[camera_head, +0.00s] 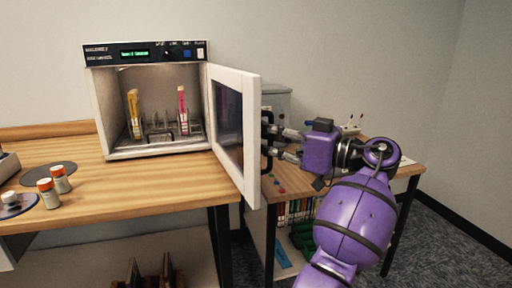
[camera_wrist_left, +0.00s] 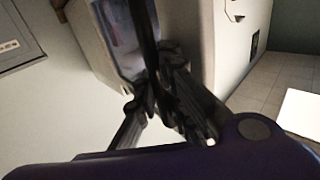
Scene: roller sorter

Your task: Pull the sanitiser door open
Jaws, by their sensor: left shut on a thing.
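The sanitiser (camera_head: 97,105) is a white box with a black control panel and a lit green display, standing on the wooden bench. Its white-framed door (camera_head: 251,150), hinged on the right, stands wide open, swung out toward me. A black bar handle (camera_head: 267,150) is on the door's outer face. My left gripper (camera_head: 274,134), on the purple arm, is shut on this handle. In the left wrist view the dark handle (camera_wrist_left: 146,35) runs between the fingers (camera_wrist_left: 155,95). My right gripper is not in view.
Inside the sanitiser are a rack, a yellow item (camera_head: 135,110) and a pink item (camera_head: 183,108). Two orange-capped jars (camera_head: 60,180) stand at the bench's left. A second wooden table (camera_head: 405,180) with shelves below stands behind the door and arm.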

